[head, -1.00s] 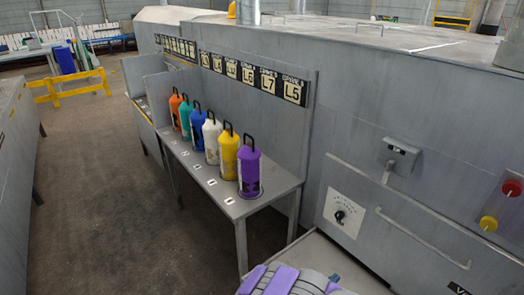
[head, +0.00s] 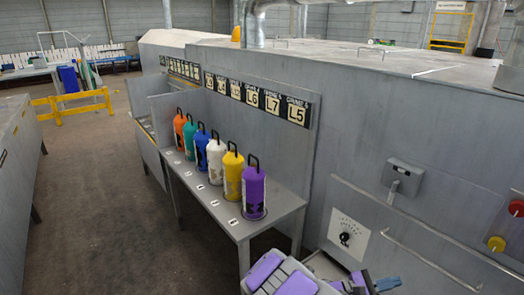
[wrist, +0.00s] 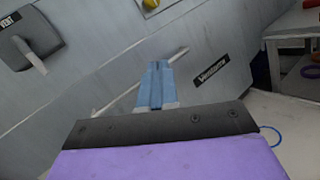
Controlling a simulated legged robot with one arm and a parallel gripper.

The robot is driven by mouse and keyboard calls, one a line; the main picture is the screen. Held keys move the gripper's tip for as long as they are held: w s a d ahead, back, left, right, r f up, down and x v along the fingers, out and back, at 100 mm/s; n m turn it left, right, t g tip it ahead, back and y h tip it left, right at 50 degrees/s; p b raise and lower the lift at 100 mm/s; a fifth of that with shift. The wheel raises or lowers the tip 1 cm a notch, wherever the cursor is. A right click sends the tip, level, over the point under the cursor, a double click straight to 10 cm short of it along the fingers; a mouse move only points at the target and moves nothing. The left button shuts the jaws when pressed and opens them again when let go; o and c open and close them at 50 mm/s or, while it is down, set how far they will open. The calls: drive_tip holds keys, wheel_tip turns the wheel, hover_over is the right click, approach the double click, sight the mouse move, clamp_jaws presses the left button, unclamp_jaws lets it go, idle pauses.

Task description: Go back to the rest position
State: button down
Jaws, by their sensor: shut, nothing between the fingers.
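My gripper (head: 388,284) is low in the head view, right of the cylinder shelf. In the wrist view my gripper (wrist: 157,82) shows blue fingers held together with nothing between them. Cylinders with black handles stand upright in a row on the grey shelf (head: 243,230): orange (head: 180,130), teal (head: 190,142), blue (head: 201,150), white (head: 215,160), yellow (head: 233,174) and purple (head: 254,190). My gripper is apart from all of them.
The grey machine wall fills the right side, with a dial panel (head: 347,235), a handle bar (head: 440,262), a grey lever box (head: 403,178) and red and yellow buttons (head: 497,243). A yellow barrier (head: 75,104) stands far left. Open floor (head: 95,200) lies at left.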

drive_tip(key=s+d+r+m+g+y, duration=0.1)
drive_tip(key=s+r+m+g+y, duration=0.2)
drive_tip(key=s+r+m+g, duration=0.4)
drive_tip(key=s+d+r+m+g+y, duration=0.1)
drive_tip(key=s+r+m+g+y, duration=0.2)
drive_tip(key=s, duration=0.6)
drive_tip(key=s+a+r+m+t+y, duration=0.1)
drive_tip(key=s+a+m+t+y, duration=0.1)
drive_tip(key=s+a+y, duration=0.5)
drive_tip(key=s+a+m+t+y, duration=0.3)
drive_tip(key=s+a+y, duration=0.4)
drive_tip(key=a, duration=0.9)
drive_tip(key=shift+s+r+t, duration=0.35)
drive_tip(key=shift+s+t, duration=0.25)
drive_tip(key=shift+t, duration=0.1)
drive_tip(key=shift+a, duration=0.1)
